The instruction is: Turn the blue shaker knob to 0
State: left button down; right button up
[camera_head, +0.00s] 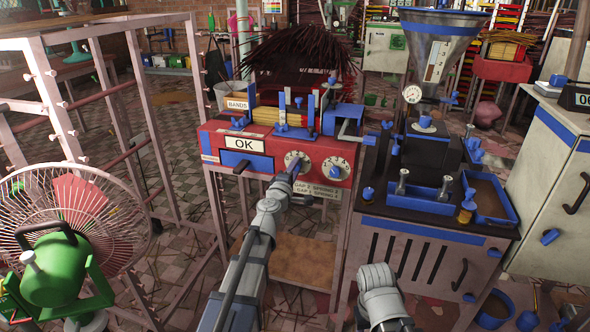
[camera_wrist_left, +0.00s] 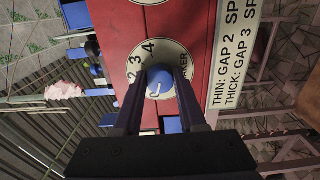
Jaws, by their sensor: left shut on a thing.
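The blue shaker knob (camera_wrist_left: 158,84) sits on a white round dial (camera_wrist_left: 150,62) marked with 2, 3 and 4 and lettering ending in "KER". My left gripper (camera_wrist_left: 158,88) is shut on the knob, with a dark finger on each side of it. The knob bears a small white curved mark; I cannot tell which number it points at. The lower part of the dial is hidden by the fingers. In the head view, my left gripper (camera_head: 294,169) reaches the left dial (camera_head: 305,157) on the red front panel. My right gripper's fingers do not show, only part of the arm.
A second white dial with a blue knob (camera_head: 338,169) is close on the right of the same red panel (camera_head: 262,174). An "OK" sign (camera_head: 243,144) is on its left. A metal hopper machine (camera_head: 430,160) stands at right, a fan (camera_head: 75,215) at left.

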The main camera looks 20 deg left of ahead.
pick_arm(q)
jog(key=shift+c, duration=2.4)
grip_release()
jog(key=s, duration=0.7)
jog(key=shift+s+a, duration=0.15)
jog(key=shift+s, duration=0.25)
